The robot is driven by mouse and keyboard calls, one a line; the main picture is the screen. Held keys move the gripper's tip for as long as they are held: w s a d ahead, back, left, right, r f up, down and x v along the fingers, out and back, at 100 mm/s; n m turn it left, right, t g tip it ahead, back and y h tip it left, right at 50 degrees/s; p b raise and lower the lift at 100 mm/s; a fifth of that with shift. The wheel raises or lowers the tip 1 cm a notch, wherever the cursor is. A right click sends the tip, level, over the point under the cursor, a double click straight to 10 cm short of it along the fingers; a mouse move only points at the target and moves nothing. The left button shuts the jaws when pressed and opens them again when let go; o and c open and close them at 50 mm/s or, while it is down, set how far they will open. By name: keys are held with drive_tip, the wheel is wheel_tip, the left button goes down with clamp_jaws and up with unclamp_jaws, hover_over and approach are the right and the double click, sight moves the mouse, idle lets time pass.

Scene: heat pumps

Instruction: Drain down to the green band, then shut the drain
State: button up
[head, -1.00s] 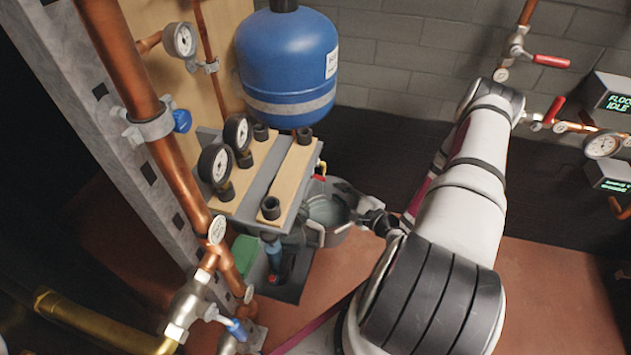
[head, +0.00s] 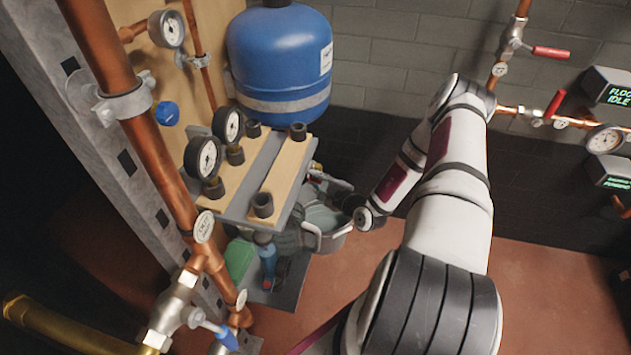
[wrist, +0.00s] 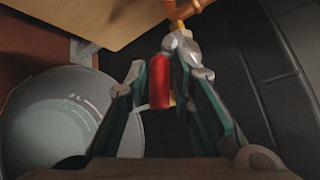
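A red lever handle (wrist: 160,82) on a brass fitting (wrist: 183,14) shows in the wrist view; I take it for the drain handle. My gripper (wrist: 162,74) has its teal-padded fingers apart, one on each side of the handle, with a gap at the left finger. Two black gauges, a front one (head: 203,157) and a rear one (head: 228,125), stand on the manifold. Their bands are too small to read.
The wooden-topped manifold (head: 282,172) overhangs the pot. A blue tank (head: 279,60) stands behind it. A copper pipe (head: 135,130) and steel post run along the left. On the right wall are red-levered valves, a gauge (head: 604,139) and display boxes (head: 612,88). Open floor lies at lower right.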

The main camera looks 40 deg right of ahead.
clamp_jaws()
drive_tip(key=shift+a+f+t+b, duration=0.15)
drive_tip(key=shift+f+t+b, duration=0.2)
drive_tip(key=shift+t+b, duration=0.1)
drive_tip(key=shift+a+f+m+t+b, duration=0.1)
drive_tip(key=shift+f+m+t+b, duration=0.35)
drive_tip(key=shift+m+b, duration=0.15)
drive_tip(key=shift+w+a+f+m+t+h+b, duration=0.45)
drive_tip(key=shift+m+t+h, duration=0.45)
drive_tip(key=shift+m+t, duration=0.65)
drive_tip(key=shift+w+a+f+m+t+h+b, duration=0.3)
drive_tip(key=shift+w+m+t+h, duration=0.5)
drive_tip(key=shift+m, duration=1.2)
drive_tip(key=shift+w+a+f+m+t+h+b, duration=0.4)
drive_tip(key=shift+m+t+h, duration=0.6)
drive_tip(key=shift+m+t, duration=0.7)
drive_tip(key=shift+s+a+r+m, duration=0.1)
drive_tip(key=shift+r+m, duration=0.05)
drive_tip(key=shift+m, duration=0.1)
